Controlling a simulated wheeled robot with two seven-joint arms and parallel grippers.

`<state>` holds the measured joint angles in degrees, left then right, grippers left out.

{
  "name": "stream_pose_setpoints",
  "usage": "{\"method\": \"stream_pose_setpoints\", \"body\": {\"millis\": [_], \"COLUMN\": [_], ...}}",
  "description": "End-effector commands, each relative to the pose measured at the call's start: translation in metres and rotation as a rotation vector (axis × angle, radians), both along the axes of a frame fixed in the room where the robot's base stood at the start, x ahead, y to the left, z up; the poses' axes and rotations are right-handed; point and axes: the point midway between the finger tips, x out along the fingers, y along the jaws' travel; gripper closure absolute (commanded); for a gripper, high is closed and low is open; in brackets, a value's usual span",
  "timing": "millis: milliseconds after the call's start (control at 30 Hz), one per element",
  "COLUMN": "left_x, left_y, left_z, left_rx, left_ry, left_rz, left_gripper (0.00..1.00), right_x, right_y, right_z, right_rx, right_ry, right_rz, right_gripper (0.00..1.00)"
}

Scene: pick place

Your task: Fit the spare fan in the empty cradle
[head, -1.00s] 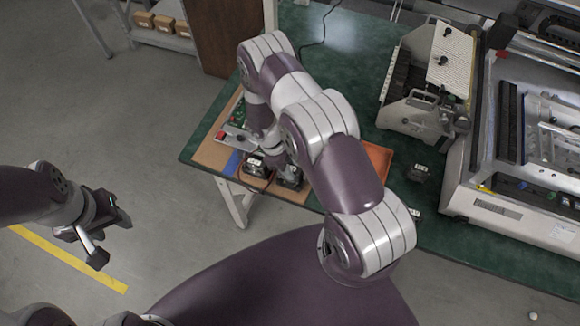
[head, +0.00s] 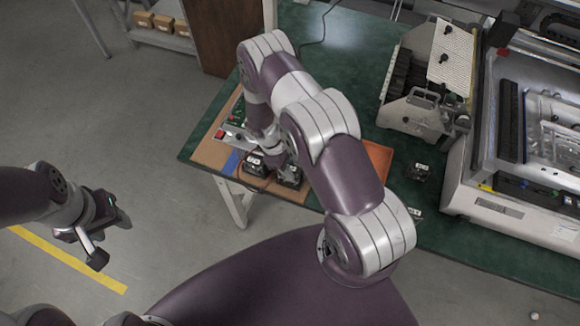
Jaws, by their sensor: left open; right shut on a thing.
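A brown board (head: 210,153) lies on the left end of the green table and carries the fan fixture. Two dark fans with pale labels show on it: a left fan (head: 255,164) and a right fan (head: 290,178). My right gripper (head: 284,164) reaches down at the right fan and is shut on it; my arm hides most of the fingers. Whether the fan is fully seated in a cradle cannot be told. The cradles are too small and covered to make out. My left gripper (head: 103,232) is open and empty, over the floor at left.
An orange tray (head: 378,160) is partly hidden behind my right arm. A slotted metal rack (head: 425,85) and a large pale machine (head: 500,205) stand at right.

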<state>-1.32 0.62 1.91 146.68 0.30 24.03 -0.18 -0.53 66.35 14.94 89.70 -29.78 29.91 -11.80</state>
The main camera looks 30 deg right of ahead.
Motion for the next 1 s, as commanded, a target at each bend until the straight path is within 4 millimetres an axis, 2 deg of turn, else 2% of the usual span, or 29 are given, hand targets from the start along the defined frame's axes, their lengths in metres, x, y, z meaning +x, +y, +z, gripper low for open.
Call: {"method": "stream_pose_setpoints", "body": {"millis": [1000], "left_x": [0.0], "left_y": [0.0], "left_z": [-0.0068], "left_rx": [0.0], "left_ry": [0.0], "left_rz": [0.0], "left_gripper": [0.53], "right_x": [0.0], "right_y": [-0.0001], "right_z": [-0.003], "right_rx": [0.0], "right_ry": [0.0], "right_rz": [0.0], "right_gripper": [1.0]}}
